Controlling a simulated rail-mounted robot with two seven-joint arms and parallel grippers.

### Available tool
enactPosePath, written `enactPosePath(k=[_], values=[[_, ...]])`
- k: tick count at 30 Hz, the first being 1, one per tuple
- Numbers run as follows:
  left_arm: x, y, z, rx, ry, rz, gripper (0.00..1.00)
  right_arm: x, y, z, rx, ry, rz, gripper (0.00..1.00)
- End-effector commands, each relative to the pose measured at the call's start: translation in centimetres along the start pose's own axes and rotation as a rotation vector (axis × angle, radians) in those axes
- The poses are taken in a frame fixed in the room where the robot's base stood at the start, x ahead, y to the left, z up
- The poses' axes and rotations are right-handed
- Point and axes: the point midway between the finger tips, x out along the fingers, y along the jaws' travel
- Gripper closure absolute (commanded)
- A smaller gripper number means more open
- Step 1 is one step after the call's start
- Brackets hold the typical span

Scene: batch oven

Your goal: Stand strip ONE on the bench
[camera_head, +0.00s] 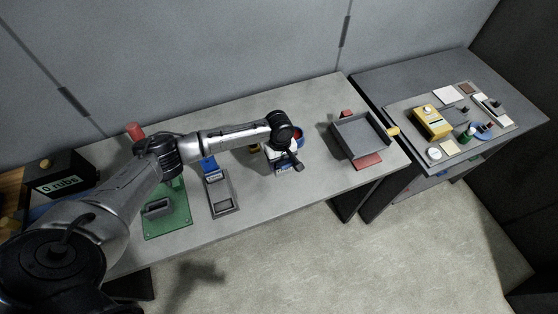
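My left arm reaches in from the left, and its gripper (288,162) is low over the middle of the grey bench (250,211). A small white and blue item (284,170) is at or just under the fingers. Whether the fingers hold it cannot be told, as the wrist hides much of it. I cannot read any label that marks strip ONE. A dark grey tray-like holder (223,196) with a blue block (210,167) at its back lies left of the gripper. My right gripper is not in view.
A green plate (167,220) with a grey block is at left, near a display reading "0 rubs" (58,187). A grey open tray (361,137) with red pieces is at right. A side table (385,88) holds a board of small items. The bench front is mostly clear.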

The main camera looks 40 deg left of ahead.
Motion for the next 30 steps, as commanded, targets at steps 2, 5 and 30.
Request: enactPosePath(k=[2,5,30], values=[[0.0,0.0,-0.1,0.0,-0.007,0.0,0.68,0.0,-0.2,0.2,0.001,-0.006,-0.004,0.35],[-0.1,0.0,0.0,0.001,-0.008,0.001,0.68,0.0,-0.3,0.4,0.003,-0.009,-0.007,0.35],[4.2,0.0,-0.5,0.0,-0.008,0.001,0.68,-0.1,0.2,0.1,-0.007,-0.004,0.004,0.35]])
